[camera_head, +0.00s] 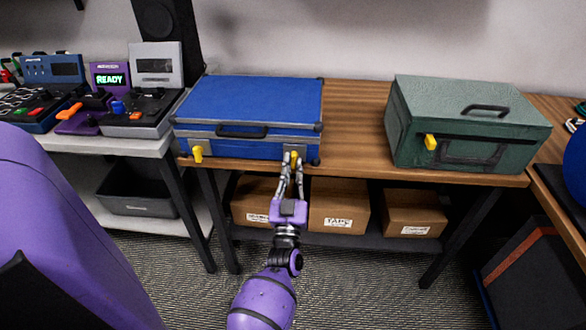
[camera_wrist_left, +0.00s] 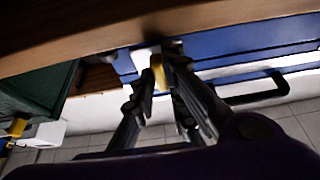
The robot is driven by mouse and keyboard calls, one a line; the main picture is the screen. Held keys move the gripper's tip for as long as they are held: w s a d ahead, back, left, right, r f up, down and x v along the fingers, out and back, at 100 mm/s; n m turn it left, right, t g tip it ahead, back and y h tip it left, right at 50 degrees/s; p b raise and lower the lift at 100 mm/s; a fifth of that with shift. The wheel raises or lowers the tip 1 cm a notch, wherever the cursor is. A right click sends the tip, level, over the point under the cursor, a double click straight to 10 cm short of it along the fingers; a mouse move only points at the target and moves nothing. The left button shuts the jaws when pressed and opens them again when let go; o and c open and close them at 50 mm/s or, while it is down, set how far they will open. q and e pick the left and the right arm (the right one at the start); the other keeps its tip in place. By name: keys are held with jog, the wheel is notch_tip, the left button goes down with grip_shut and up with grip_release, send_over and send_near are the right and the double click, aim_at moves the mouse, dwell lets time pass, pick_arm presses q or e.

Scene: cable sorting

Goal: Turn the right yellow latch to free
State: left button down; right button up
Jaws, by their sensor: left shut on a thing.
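A closed blue case (camera_head: 255,97) with grey edges and a black handle (camera_head: 242,131) lies on the wooden table. Its right yellow latch (camera_head: 294,157) sits on a pale plate near the front right corner. Its left yellow latch (camera_head: 197,154) is at the front left corner. My left gripper (camera_head: 292,166) reaches up from below and is shut on the right latch. In the left wrist view the right latch (camera_wrist_left: 157,72) shows between the fingertips, which partly hide it; its exact angle is hard to tell. My right gripper is not in view.
A green case (camera_head: 465,115) with a yellow latch (camera_head: 430,142) stands on the right, with bare wood (camera_head: 355,115) between the cases. Cardboard boxes (camera_head: 340,203) sit on the shelf below. Electronic devices (camera_head: 140,105) stand on the left table.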

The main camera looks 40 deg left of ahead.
pick_arm(q)
jog(key=c, duration=1.8)
grip_release()
jog(key=shift+c, duration=0.2)
jog(key=shift+o, duration=0.4)
jog(key=v, duration=1.2)
